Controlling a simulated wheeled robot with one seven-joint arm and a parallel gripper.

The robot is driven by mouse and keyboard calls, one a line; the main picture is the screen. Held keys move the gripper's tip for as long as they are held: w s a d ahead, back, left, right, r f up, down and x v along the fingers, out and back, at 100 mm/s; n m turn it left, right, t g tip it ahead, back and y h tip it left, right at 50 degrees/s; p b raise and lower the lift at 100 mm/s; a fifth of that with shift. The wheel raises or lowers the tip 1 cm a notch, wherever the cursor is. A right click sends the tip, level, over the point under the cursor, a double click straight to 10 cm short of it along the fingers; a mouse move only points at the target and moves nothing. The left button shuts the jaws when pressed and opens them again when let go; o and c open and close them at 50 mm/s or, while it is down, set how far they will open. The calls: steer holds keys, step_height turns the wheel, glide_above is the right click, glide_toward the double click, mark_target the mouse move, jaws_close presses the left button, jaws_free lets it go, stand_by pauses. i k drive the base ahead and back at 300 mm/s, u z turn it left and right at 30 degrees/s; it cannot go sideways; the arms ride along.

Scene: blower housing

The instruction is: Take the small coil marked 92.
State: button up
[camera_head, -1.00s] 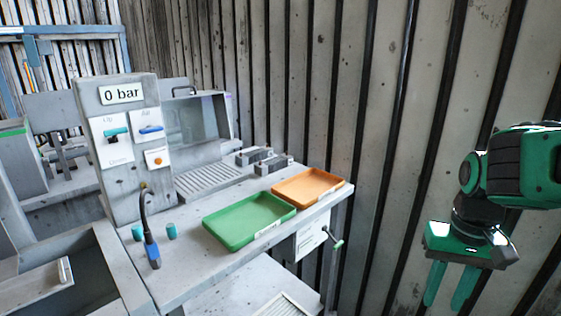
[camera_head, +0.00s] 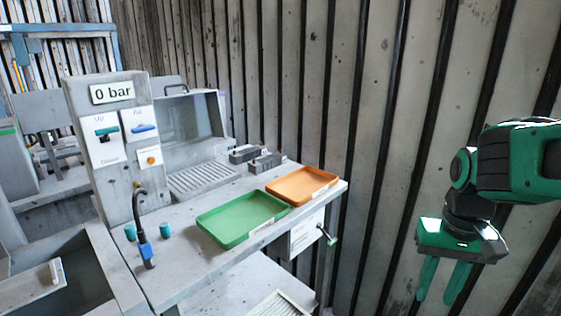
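I cannot make out a coil marked 92 in the head view. Two grey blocks (camera_head: 256,158) stand side by side at the back of the bench, and any marks on them are too small to read. My gripper (camera_head: 440,297) hangs at the far right, pointing down, clear of the bench. Its two green fingers are apart with nothing between them.
A green tray (camera_head: 243,219) and an orange tray (camera_head: 302,186) sit on the grey bench (camera_head: 190,262), both empty. A panel (camera_head: 112,160) reads "0 bar". A corrugated wall (camera_head: 385,120) rises behind.

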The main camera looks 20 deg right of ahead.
mark_target(238, 157)
steer(key=z, duration=1.7)
steer(key=i, duration=0.95)
steer(key=u, duration=2.15)
